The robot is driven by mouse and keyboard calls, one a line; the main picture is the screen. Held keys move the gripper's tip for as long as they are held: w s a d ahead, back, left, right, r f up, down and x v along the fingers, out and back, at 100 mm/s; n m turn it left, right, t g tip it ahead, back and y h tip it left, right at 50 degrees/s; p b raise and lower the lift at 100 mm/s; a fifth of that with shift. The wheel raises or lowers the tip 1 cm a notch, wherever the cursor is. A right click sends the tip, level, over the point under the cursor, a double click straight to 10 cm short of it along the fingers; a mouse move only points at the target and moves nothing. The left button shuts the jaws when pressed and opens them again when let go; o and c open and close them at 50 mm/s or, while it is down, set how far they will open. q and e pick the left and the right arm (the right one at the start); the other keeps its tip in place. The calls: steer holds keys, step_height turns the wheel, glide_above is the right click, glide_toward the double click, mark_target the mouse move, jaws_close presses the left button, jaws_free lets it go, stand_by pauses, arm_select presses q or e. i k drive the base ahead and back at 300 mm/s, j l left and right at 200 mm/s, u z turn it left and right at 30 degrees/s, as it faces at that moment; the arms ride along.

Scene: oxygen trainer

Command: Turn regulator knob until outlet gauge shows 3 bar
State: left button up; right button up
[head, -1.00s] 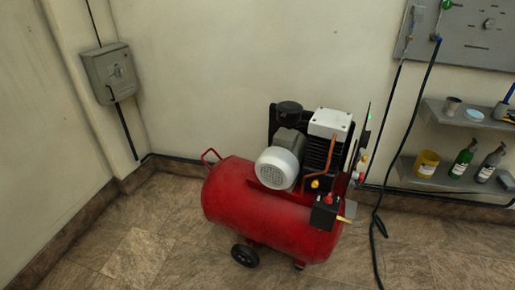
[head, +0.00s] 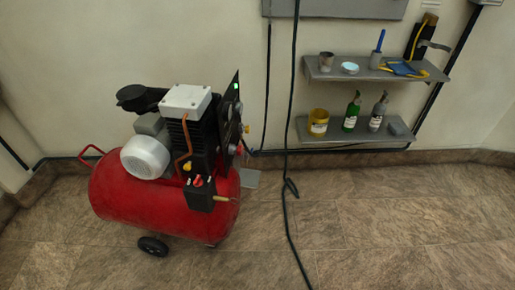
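A red air compressor (head: 150,203) stands on the floor at the left of the head view. A dark upright panel (head: 231,107) on its right side is seen nearly edge-on, with a green light at its upper part. The gauge faces and any reading cannot be made out from this angle. I cannot tell which part is the regulator knob. Neither of my grippers is in view.
Two wall shelves, upper (head: 350,75) and lower (head: 345,136), hold bottles, a yellow can and tools. A dark hose (head: 284,190) hangs down to the floor right of the compressor. The tiled floor (head: 390,225) at the right is clear.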

mark_target(240, 147)
steer(key=i+l+u, duration=0.35)
steer(key=i+l, duration=0.65)
